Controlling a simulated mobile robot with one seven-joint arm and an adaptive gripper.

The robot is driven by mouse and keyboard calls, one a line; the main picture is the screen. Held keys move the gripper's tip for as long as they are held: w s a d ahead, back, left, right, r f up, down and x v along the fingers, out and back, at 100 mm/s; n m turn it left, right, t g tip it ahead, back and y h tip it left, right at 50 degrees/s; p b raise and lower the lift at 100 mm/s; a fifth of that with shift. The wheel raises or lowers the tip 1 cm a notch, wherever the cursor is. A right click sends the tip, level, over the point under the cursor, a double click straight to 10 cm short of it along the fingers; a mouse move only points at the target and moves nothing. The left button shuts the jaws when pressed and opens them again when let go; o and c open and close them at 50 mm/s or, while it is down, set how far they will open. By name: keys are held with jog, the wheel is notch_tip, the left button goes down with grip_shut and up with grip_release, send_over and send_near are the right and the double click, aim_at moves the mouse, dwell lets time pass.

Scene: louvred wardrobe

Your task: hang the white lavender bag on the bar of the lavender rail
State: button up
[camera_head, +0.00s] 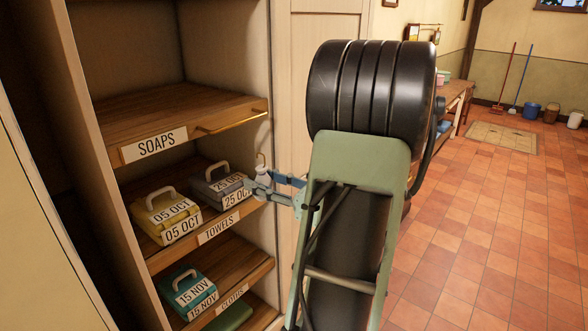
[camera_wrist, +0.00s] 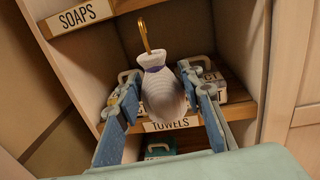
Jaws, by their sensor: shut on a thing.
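The white lavender bag (camera_wrist: 164,97) hangs between the two fingers of my gripper (camera_wrist: 162,98) in the wrist view, with a gold hook (camera_wrist: 145,36) standing up from its purple-tied neck. My gripper (camera_head: 263,183) is shut on the bag. In the head view only a small part of the bag (camera_head: 261,169) shows. A thin brass bar (camera_head: 232,122), which looks like the lavender rail, runs along the front of the SOAPS shelf at its right. The gripper and bag are below this bar and a little right, with the hook apart from it.
The SOAPS shelf (camera_head: 165,104) is bare on top. The towels shelf below holds a yellow box (camera_head: 166,214) and a grey box (camera_head: 217,187), close behind my gripper. A teal box (camera_head: 190,292) stands lower. The wardrobe's side panel (camera_head: 240,50) bounds the right.

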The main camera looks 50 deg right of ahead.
jog(key=s+d+r+m+h+b, duration=0.1)
jog(key=s+d+r+h, duration=0.1)
jog(key=s+d+r, duration=0.3)
jog(key=w+a, duration=0.2)
jog(key=w, duration=1.3)
jog(key=shift+b, duration=0.35)
dwell(0.4)
jog(key=shift+w, duration=0.15)
jog(key=shift+r, duration=0.1)
jog(key=o, duration=1.2)
jog(key=s, duration=1.2)
jog(key=shift+d, duration=0.4)
